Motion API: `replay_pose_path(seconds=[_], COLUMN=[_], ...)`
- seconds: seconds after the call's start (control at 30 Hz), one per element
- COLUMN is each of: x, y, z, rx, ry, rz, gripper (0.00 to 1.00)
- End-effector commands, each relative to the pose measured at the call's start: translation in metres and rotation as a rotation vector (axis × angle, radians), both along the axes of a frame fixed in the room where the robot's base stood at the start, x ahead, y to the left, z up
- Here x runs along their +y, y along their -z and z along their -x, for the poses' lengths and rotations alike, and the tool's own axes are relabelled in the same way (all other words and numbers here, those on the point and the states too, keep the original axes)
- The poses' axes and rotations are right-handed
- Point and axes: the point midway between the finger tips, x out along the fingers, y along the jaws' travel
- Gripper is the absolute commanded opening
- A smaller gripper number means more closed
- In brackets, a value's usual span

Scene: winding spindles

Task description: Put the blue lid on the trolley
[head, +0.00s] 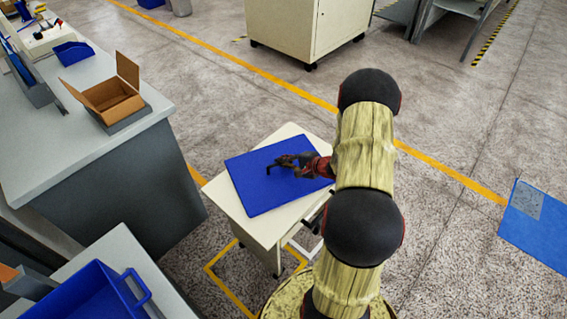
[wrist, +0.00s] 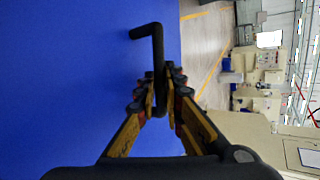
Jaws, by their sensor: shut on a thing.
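The blue lid (head: 255,190) is a flat blue panel with a black bar handle. In the head view it lies over the top of the white trolley (head: 226,207), turned slightly against its edges. I cannot tell whether its underside touches the trolley top. My gripper (head: 287,163) is shut on the black handle, near the middle of the lid. In the wrist view the lid (wrist: 65,80) fills the left side, and the bent handle (wrist: 147,31) stands between the fingers of my gripper (wrist: 160,78). My arm hides part of the trolley's right side.
A grey-topped workbench (head: 55,150) with an open cardboard box (head: 108,97) stands left of the trolley. A blue crate (head: 85,298) is at the lower left. A white cabinet (head: 300,30) stands behind. A blue panel (head: 535,230) is at the right. Floor between is clear.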

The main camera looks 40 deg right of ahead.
Motion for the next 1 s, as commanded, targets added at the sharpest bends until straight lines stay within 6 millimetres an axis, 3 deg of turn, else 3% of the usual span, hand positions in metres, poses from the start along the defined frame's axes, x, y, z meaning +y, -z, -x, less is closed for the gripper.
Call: replay_pose_path(seconds=[0.07, 0.1, 0.4, 0.77, 1.0], x=[0.000, 0.000, 0.000, 0.000, -0.005], y=[0.002, 0.002, 0.002, -0.001, -0.022], z=[0.000, 0.000, 0.000, 0.000, 0.031], rx=[-0.001, 0.000, 0.000, 0.000, 0.000], ry=[0.000, 0.000, 0.001, 0.000, 0.005], rz=[0.000, 0.000, -0.001, 0.000, 0.000], gripper=[0.00, 0.10, 0.27, 0.28, 0.28])
